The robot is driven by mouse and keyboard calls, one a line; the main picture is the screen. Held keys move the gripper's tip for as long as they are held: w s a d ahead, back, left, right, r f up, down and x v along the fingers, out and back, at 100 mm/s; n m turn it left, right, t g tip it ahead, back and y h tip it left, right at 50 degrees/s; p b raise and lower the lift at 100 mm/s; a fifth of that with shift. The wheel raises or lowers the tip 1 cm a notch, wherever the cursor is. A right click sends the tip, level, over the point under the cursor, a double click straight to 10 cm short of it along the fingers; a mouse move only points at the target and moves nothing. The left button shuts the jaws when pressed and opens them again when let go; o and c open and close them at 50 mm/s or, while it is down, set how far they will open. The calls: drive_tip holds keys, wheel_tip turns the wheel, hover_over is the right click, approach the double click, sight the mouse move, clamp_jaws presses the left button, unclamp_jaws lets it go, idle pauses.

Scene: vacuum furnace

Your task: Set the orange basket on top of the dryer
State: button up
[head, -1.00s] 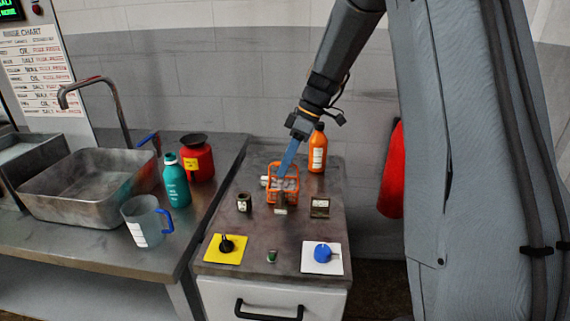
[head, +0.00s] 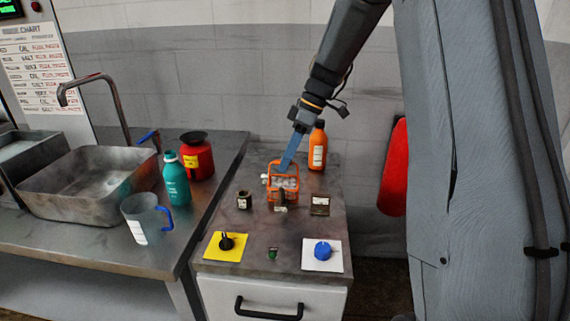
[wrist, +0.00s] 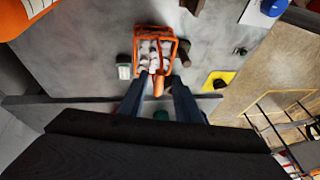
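The orange basket (head: 270,182) is a small wire-frame basket holding pale grey parts. It stands on the grey top of a drawer cabinet (head: 225,246). In the wrist view the basket (wrist: 139,52) is just ahead of my fingertips. My gripper (head: 285,170) reaches down to the basket from above, its blue fingers at the handle. In the wrist view my gripper (wrist: 158,78) has its two fingers apart, with the orange handle between them and gaps showing on both sides. I cannot identify the dryer in these views.
An orange bottle (head: 317,150) stands behind the basket. Small metal blocks (head: 244,200) (head: 320,206) flank it. A yellow pad (head: 215,248) and a white pad (head: 310,262) with knobs lie in front. A sink (head: 80,200), teal bottle (head: 176,185), red can (head: 197,162) and jug (head: 140,215) are left.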

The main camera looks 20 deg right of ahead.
drive_tip(key=b+v, duration=0.2)
drive_tip(key=v, duration=0.8)
drive_tip(key=shift+r, duration=0.25)
drive_tip(key=shift+d, duration=0.1)
